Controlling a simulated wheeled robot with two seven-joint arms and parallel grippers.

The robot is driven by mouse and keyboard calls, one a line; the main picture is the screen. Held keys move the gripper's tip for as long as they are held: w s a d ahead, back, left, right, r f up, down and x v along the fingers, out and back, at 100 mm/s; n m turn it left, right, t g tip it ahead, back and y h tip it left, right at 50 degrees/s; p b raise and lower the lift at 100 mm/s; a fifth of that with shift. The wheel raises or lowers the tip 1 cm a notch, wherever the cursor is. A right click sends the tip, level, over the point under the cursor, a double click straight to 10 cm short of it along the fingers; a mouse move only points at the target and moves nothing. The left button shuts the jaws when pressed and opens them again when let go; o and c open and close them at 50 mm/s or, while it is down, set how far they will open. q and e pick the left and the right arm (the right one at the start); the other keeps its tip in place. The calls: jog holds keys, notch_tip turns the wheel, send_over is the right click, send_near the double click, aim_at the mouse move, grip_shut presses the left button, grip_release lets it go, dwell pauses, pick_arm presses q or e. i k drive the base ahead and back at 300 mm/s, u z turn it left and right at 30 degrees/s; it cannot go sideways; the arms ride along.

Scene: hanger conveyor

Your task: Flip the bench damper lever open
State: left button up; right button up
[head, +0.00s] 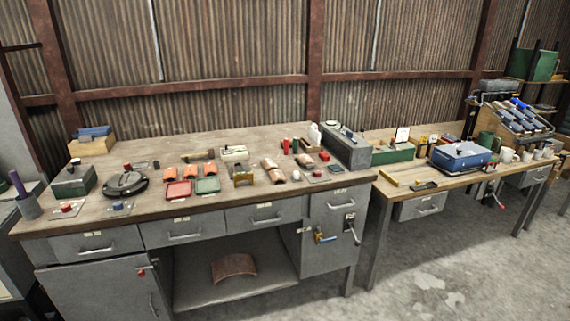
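Several levers show on the benches, and I cannot tell by any readable label which one is the damper lever. A blue-handled lever (324,238) is on the front of the near bench's right cabinet. Beside it a grey metal lever or latch (352,229) hangs on the same cabinet. A small red-knobbed part (141,272) is on the left cabinet door. A red-handled lever (498,202) hangs under the front edge of the far-right bench. All are too small to tell open from shut. Neither of my grippers is in view.
The near workbench (240,146) holds red and green trays, curved orange pieces, a round black device (126,184) and a grey box (346,148). The right bench (400,199) holds a blue case (460,157) and mugs. Concrete floor (440,265) in front at right is clear.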

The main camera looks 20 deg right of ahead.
aim_at(350, 226)
jog(key=u, duration=0.55)
jog(key=k, duration=0.2)
jog(key=z, duration=1.95)
jog(key=i, duration=1.65)
jog(key=u, duration=1.15)
jog(key=i, duration=0.3)
jog(key=u, duration=0.25)
